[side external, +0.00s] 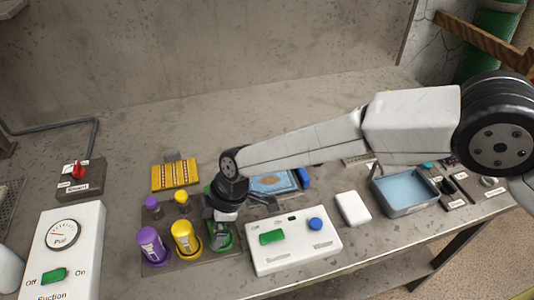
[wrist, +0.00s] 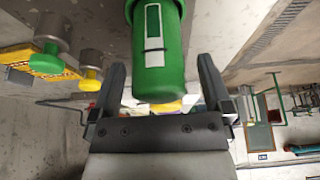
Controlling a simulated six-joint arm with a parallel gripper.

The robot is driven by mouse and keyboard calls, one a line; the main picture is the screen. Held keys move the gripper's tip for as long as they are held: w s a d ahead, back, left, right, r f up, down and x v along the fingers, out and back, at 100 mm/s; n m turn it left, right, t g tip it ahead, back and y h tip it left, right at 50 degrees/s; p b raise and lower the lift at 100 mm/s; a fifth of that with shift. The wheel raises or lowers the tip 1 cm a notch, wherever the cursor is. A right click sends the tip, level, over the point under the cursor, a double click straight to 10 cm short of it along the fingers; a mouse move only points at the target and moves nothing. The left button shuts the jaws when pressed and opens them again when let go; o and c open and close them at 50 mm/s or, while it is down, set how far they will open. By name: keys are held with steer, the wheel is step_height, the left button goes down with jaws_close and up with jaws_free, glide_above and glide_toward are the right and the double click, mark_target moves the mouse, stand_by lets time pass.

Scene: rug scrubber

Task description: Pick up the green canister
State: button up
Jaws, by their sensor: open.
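The green canister (wrist: 158,70) has a pale label and shows large at the top middle of the wrist view. In the side view only part of the green canister (side external: 221,238) shows, behind my gripper. My gripper (side external: 222,215) is over the right end of the canister row, pointing down. In the wrist view my gripper (wrist: 160,85) is open, one finger on each side of the canister. Gaps show between the fingers and the canister, and I cannot see any contact.
A purple canister (side external: 152,247) and a yellow canister (side external: 186,240) stand just left of my gripper. A white control box (side external: 292,250) stands close on the right. A yellow rack (side external: 175,174) lies behind, and a blue tray (side external: 405,190) stands farther right.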

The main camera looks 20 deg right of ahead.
jaws_close()
steer(key=shift+r, duration=0.1)
steer(key=shift+r, duration=0.85)
steer(key=s+d+r, duration=0.9)
steer(key=s+r, duration=0.1)
steer(key=r, duration=0.1)
steer(key=shift+d, duration=0.3)
steer(key=shift+s, duration=0.1)
